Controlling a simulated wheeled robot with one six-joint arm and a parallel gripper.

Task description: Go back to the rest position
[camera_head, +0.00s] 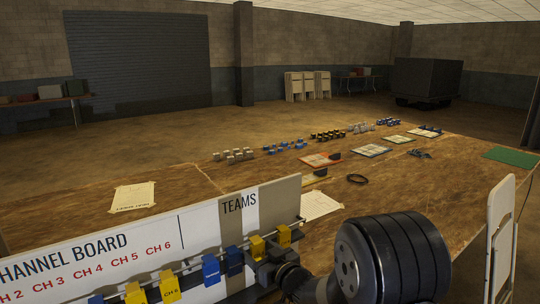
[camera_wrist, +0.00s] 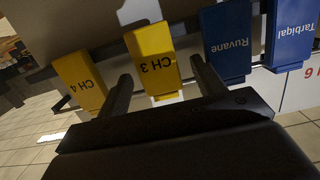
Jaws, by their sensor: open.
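My gripper (camera_wrist: 162,85) is open in the wrist view. Its two dark fingers stand apart, with the yellow CH 3 tag (camera_wrist: 152,56) showing between them. I cannot tell whether they touch it. The yellow CH 4 tag (camera_wrist: 80,80) hangs to the left. Blue tags marked Ruvane (camera_wrist: 227,42) and Tarbiqal (camera_wrist: 290,36) hang to the right. In the head view my gripper (camera_head: 262,268) is at the right end of the channel board (camera_head: 120,240), close to two yellow tags (camera_head: 257,247). My arm partly hides it there.
The brown table (camera_head: 420,195) behind the board carries several small blocks, coloured sheets, a black cable loop (camera_head: 357,179) and a green mat (camera_head: 512,157). A white folding chair (camera_head: 500,240) stands at the right. A paper sheet (camera_head: 133,197) lies at the left. Open floor lies beyond.

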